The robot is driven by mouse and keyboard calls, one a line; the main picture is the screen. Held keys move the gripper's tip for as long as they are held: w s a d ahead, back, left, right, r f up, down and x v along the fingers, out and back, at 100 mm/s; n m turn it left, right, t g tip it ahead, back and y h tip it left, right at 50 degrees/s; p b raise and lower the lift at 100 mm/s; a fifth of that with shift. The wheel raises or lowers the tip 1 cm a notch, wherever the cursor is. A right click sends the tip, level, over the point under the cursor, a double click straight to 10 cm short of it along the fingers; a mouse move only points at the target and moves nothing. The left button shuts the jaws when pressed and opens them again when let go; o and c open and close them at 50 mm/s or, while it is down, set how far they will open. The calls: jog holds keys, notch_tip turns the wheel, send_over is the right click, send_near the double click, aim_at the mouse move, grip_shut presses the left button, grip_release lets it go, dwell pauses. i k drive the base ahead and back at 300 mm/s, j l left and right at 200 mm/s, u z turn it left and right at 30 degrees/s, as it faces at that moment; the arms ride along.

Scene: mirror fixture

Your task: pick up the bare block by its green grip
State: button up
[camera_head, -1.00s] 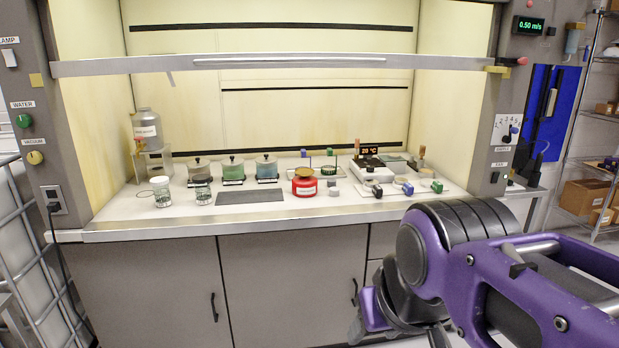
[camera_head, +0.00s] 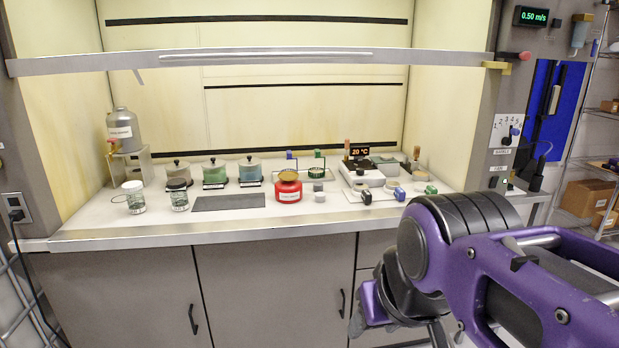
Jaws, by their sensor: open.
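Several small pieces with coloured grips stand at the right of the fume hood's worktop. A small piece with a green grip (camera_head: 431,189) is at the front right. Left of it are a small piece with a blue grip (camera_head: 399,194) and a dark one (camera_head: 366,197). Another green-topped piece (camera_head: 318,155) stands farther back, by a dark ring. They are too small to tell which is the bare block. My purple arm fills the lower right, in front of the hood and apart from these pieces. My gripper's fingers do not show.
A red jar (camera_head: 288,187), a grey mat (camera_head: 228,202), several lidded pots and two glass jars stand left of the pieces. A hotplate (camera_head: 362,174) stands behind them. The raised sash bar (camera_head: 250,61) crosses above. The worktop's front edge (camera_head: 210,236) is clear.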

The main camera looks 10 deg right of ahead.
aim_at(427, 188)
jog(key=i+l, duration=0.3)
jog(key=l, duration=0.15)
jog(key=i+l, duration=0.65)
jog(key=l, duration=0.3)
jog(key=i+l, duration=0.3)
jog(key=l, duration=0.15)
jog(key=i+l, duration=0.3)
jog(key=l, duration=0.15)
